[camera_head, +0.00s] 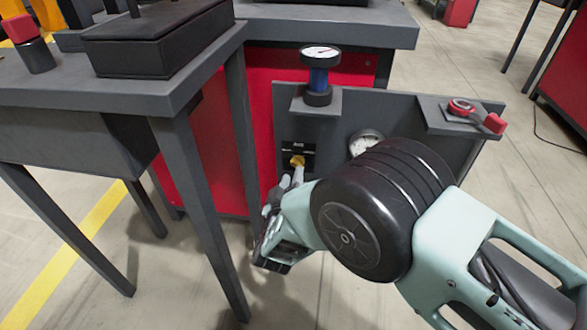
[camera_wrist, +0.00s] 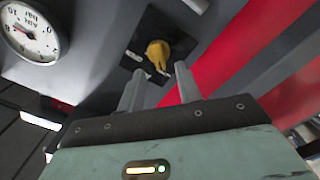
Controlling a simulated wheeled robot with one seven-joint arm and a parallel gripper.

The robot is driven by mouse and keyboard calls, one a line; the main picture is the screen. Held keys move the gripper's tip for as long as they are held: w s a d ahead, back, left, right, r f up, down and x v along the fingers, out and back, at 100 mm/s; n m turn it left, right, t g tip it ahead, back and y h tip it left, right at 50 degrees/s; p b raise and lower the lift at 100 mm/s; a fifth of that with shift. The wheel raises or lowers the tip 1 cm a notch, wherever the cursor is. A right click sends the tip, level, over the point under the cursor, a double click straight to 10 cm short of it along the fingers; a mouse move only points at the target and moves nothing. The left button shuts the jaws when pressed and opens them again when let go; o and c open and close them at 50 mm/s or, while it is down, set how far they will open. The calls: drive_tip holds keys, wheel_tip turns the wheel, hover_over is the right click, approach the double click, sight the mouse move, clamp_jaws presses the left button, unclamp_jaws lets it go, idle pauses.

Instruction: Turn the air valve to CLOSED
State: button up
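A yellow knob (camera_wrist: 158,52) sits on a black plate (camera_wrist: 150,30) with small white markings too small to read. In the head view the knob (camera_head: 298,161) shows on the grey panel (camera_head: 400,112), just beyond my fingertips. My gripper (camera_wrist: 160,71) is open, its two fingers apart and pointing at the knob, with nothing between them. The knob lines up with the gap, but whether a finger touches it I cannot tell. In the head view my gripper (camera_head: 291,180) is partly hidden by my arm.
A round gauge (camera_wrist: 30,32) is beside the knob. A blue-bodied gauge (camera_head: 319,75) stands above it. A red lever (camera_head: 485,116) is on a shelf at the panel's right. A grey table (camera_head: 130,98) with a black box (camera_head: 155,45) stands close at left.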

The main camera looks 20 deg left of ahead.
drive_tip(key=p+v, duration=0.3)
drive_tip(key=v, duration=1.1)
drive_tip(key=shift+w+d, duration=0.1)
drive_tip(key=w+a+r+m+g+y, duration=0.2)
drive_tip(key=w+r+g, duration=0.35)
drive_tip(key=r, duration=0.25)
drive_tip(key=s+d+r+g+y, duration=0.1)
drive_tip(key=s+d+r+g, duration=0.2)
drive_tip(key=d+r+g, duration=0.45)
drive_tip(key=s+d+r+m+g+h, duration=0.1)
drive_tip(key=s+d+r+g+h, duration=0.15)
drive_tip(key=s+d, duration=0.45)
drive_tip(key=s+d+r+g+h, duration=0.1)
drive_tip(key=s+d+r+h, duration=0.2)
drive_tip(key=d, duration=0.9)
drive_tip(key=s+d+r+m+g+h, duration=0.1)
drive_tip(key=s+d+r, duration=0.2)
drive_tip(key=s+d, duration=0.45)
wheel_tip(320, 180, up, 34)
drive_tip(key=w+p, duration=0.2)
drive_tip(key=p, duration=3.2)
drive_tip(key=shift+d, duration=0.45)
